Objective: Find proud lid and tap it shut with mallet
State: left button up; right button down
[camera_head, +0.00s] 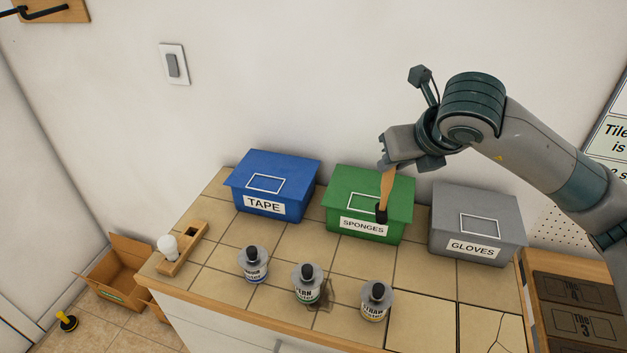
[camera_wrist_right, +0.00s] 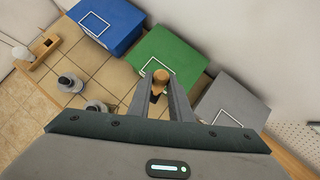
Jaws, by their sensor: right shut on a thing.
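My right gripper (camera_head: 386,165) is shut on the wooden handle of a mallet (camera_head: 387,190), whose small black head hangs down in front of the green SPONGES box (camera_head: 345,205). Whether the head touches that box I cannot tell. The handle end (camera_wrist_right: 161,77) shows between the fingers in the right wrist view. A blue TAPE box (camera_head: 270,190) stands left of the green one, and a grey GLOVES box (camera_head: 478,225) right of it. All three have lids on; I cannot tell clearly which lid sits proud. My left gripper is not in view.
Three bottles with black knobs, left (camera_head: 254,265), middle (camera_head: 308,285) and right (camera_head: 375,300), stand along the tiled counter (camera_head: 345,262) front. A wooden holder (camera_head: 183,248) with a white bulb lies at left. A cardboard box (camera_head: 118,270) is on the floor.

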jog(key=s+a+r+n+g+y+p, duration=0.1)
jog(key=s+a+n+g+y+p, duration=0.1)
jog(key=s+a+n, duration=0.2)
jog(key=s+a+r+n+g+y+p, duration=0.1)
jog(key=s+a+n, duration=0.4)
jog(key=a, duration=0.6)
jog(key=n+g+y+p, duration=0.1)
jog(key=y+p, duration=0.1)
jog(key=shift+s+a+n+p, duration=0.15)
jog(key=shift+a+n+p, duration=0.15)
jog(key=shift+n, duration=0.1)
jog(key=shift+f, duration=1.15)
jog(key=shift+d+b, duration=0.1)
jog(key=shift+b, duration=0.35)
jog(key=shift+b, duration=0.4)
jog(key=shift+r, duration=0.1)
